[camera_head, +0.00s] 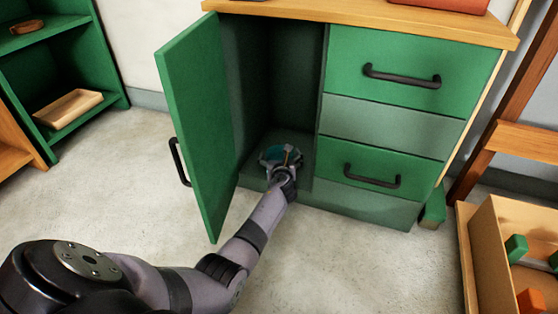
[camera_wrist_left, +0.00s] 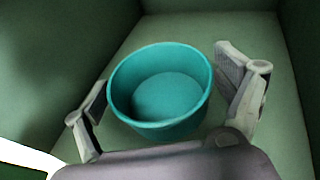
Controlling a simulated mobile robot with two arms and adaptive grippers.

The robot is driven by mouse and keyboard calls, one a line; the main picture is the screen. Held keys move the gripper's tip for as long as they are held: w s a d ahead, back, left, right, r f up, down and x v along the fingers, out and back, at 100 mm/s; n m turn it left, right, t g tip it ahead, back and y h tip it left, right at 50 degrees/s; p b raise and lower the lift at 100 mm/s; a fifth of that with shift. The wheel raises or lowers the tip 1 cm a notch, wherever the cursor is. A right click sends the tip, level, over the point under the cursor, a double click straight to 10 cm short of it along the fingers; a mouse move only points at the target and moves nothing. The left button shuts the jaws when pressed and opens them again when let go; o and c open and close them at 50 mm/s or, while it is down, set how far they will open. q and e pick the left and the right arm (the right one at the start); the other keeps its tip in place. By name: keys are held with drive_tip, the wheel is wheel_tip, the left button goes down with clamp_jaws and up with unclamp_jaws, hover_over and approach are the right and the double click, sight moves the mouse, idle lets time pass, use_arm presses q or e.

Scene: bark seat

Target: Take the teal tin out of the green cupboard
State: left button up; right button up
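The green cupboard (camera_head: 352,211) stands with its left door (camera_head: 196,128) swung open. The teal tin (camera_head: 276,154) is on the floor of the open compartment, mostly covered by my left gripper (camera_head: 281,158) in the head view. In the left wrist view the tin (camera_wrist_left: 172,97) is round, upright and open-topped, and looks empty. My left gripper (camera_wrist_left: 165,88) is open, with one finger on each side of the tin. Small gaps seem to show between fingers and tin; contact is not clear. My right gripper is not in view.
The open door with its black handle (camera_head: 180,162) stands left of my left arm. Two closed drawers (camera_head: 400,75) are right of the compartment. A wooden crate with blocks (camera_head: 489,262) is at lower right. Green shelves (camera_head: 105,55) stand at left. The floor before the cupboard is clear.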

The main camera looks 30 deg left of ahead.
use_arm(q)
drive_tip(key=c, duration=1)
drive_tip(key=shift+c, duration=0.2)
